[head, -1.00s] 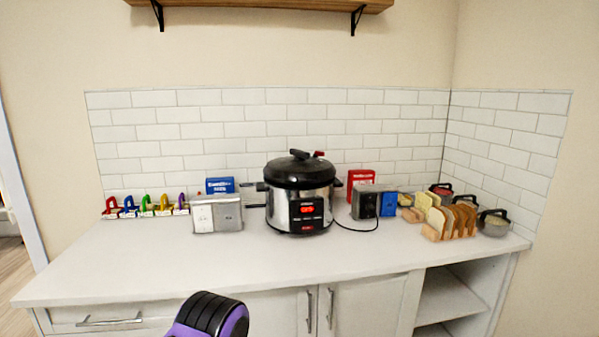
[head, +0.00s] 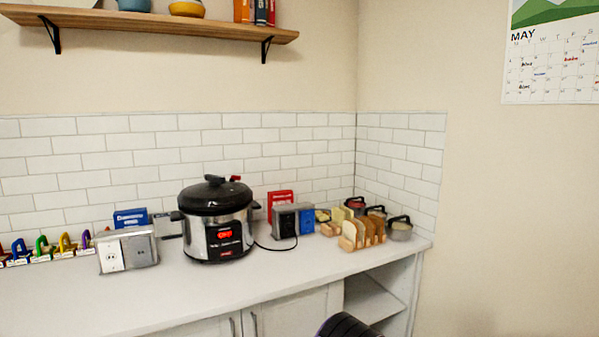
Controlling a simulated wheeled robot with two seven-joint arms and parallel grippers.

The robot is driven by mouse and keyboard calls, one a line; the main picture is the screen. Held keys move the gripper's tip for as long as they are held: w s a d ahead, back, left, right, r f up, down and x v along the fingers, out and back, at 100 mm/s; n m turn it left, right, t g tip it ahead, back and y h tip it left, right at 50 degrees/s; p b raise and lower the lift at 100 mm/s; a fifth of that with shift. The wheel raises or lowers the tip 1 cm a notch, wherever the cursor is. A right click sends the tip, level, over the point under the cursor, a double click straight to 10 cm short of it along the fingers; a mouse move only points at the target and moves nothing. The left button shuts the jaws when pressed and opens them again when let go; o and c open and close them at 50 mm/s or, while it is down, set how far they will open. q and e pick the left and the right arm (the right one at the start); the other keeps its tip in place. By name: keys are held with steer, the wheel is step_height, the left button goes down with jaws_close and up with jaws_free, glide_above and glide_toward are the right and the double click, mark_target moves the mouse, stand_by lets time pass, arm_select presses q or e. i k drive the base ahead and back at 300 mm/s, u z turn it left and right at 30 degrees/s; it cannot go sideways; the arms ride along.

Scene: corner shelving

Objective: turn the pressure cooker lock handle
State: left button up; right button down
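The pressure cooker (head: 217,220) stands upright on the white counter, left of centre in the head view. It has a steel body, a black lid and a lit red display on its front. A black handle (head: 214,181) sits on top of the lid, with a small red piece (head: 235,178) at its right. Black side handles stick out left and right. Which part is the lock handle I cannot tell for sure. Neither of my grippers shows; only a dark rounded part of my own arm is at the bottom edge, well away from the cooker.
A grey outlet box (head: 127,250) stands left of the cooker. To its right are a dark box (head: 284,222), a blue box (head: 306,220), a toast rack (head: 362,232) and lidded pots (head: 400,229). The counter front (head: 180,295) is clear. A wooden shelf (head: 150,22) hangs above.

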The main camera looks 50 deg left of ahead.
mark_target(215, 181)
steer(key=z, duration=0.25)
steer(key=k, duration=1.15)
steer(key=u, duration=1.55)
steer(key=i, duration=0.5)
